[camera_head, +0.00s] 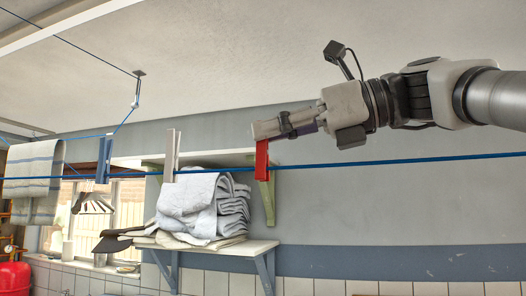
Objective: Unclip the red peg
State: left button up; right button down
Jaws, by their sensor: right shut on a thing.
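The red peg (262,161) stands upright on the blue clothesline (400,161), its lower end at the line. My right gripper (257,132) comes in from the right and is shut on the peg's upper end. The fingers hide the very top of the peg. A pale peg (170,155) and a blue peg (104,160) stand on the same line to the left. My left gripper is not in view.
A striped towel (34,170) hangs on the line at far left. Behind the line, a wall shelf (262,247) carries folded grey towels (205,203). A red tank (14,278) stands at lower left. The space right of the red peg below the line is clear.

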jog(key=shift+a, duration=0.2)
jog(key=shift+d, duration=0.1)
jog(key=shift+r+p, duration=0.45)
jog(key=shift+r, duration=0.05)
jog(key=r+p, duration=0.1)
jog(key=r, duration=0.1)
jog(key=r+p, duration=0.2)
jog(key=shift+s, duration=0.4)
jog(key=shift+f, duration=0.1)
